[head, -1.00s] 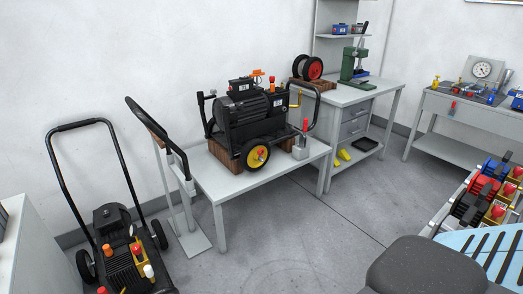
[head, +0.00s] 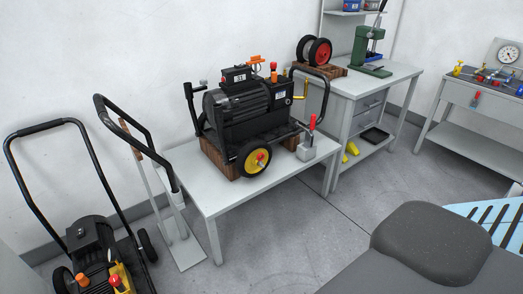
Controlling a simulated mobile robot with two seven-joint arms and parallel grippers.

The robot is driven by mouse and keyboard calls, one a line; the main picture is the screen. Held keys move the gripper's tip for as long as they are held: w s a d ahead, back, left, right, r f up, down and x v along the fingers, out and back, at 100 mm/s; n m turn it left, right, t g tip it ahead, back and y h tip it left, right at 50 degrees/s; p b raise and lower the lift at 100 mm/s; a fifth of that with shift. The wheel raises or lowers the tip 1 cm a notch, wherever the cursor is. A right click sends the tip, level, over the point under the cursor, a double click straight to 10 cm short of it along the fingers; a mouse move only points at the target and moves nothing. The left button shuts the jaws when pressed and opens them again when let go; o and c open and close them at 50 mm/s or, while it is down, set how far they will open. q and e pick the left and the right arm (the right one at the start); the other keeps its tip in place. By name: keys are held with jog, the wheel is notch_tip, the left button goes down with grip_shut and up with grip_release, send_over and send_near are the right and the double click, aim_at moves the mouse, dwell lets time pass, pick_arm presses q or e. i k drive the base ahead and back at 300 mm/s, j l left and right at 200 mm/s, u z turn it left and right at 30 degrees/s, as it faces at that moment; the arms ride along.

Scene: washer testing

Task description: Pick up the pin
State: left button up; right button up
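A black pressure washer (head: 243,112) with one yellow wheel (head: 252,168) facing me stands on wooden blocks on a light grey table. A small red piece (head: 261,159) shows at the wheel's hub. A grey block (head: 315,151) with an upright red-topped piece (head: 312,122) stands on the table right of the wheel. Which small red piece is the pin, I cannot tell for sure. Neither of my grippers shows in the head view.
The light grey table (head: 225,197) has bare space at its front. A hand truck (head: 130,128) and another washer (head: 92,240) stand left of it. A workbench (head: 398,75) with a green press (head: 373,52) stands behind right. A dark grey rounded shape (head: 430,240) fills the lower right.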

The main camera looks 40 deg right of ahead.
aim_at(260, 162)
jog(key=i+l, duration=0.9)
jog(key=i+l+z, duration=0.1)
jog(key=i+l, duration=0.8)
jog(key=i, duration=0.15)
